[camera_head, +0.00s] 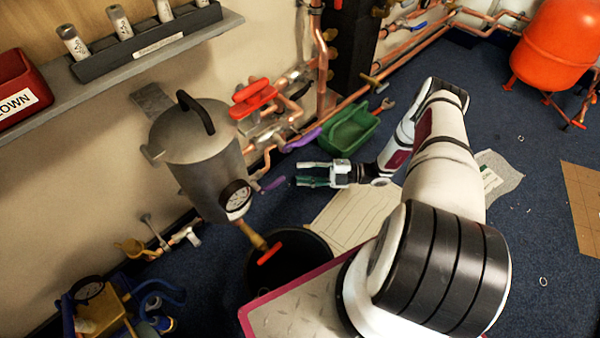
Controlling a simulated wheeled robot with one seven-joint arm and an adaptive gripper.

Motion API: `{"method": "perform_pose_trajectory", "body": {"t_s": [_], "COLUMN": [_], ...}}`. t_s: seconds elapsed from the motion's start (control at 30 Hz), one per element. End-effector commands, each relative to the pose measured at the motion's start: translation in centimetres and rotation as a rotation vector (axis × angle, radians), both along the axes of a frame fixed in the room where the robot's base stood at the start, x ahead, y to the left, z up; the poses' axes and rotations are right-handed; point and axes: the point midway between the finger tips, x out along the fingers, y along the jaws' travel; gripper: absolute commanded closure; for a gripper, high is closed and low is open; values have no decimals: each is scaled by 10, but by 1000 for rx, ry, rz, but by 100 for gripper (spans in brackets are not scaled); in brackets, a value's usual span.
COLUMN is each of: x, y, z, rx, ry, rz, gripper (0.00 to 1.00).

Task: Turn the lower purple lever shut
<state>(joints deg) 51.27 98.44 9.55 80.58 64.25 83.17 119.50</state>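Two purple levers show on the copper pipework. One purple lever (302,139) is longer and sits higher in the picture, beside the green bin. The lower purple lever (272,184) is shorter and sits just right of the steel tank's gauge. My gripper (296,174) points left, with its two fingers apart and nothing between them. It appears a short way right of the lower lever, not visibly touching it; the exact depth gap cannot be told. The valve body behind the lower lever is partly hidden by the tank and gauge.
A steel tank (200,150) with a gauge (236,196) stands left of the levers. A red-handled valve (269,253) hangs over a black bucket (258,285). A green bin (352,128) sits behind my gripper. Paper sheets (355,213) lie on the blue floor.

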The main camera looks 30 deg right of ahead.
Motion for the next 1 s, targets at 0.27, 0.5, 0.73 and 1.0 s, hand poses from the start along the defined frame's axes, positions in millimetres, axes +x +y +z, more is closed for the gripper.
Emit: {"method": "perform_pose_trajectory", "body": {"t_s": [0.27,0.5,0.73,1.0], "x": [-8,-14,-21,-24], "y": [-16,-30,-42,-47], "z": [2,4,6,7], "rx": [-2,-1,0,0], "ry": [0,1,0,0], "rz": [-1,0,-1,1], "gripper": [64,64,64,64]}}
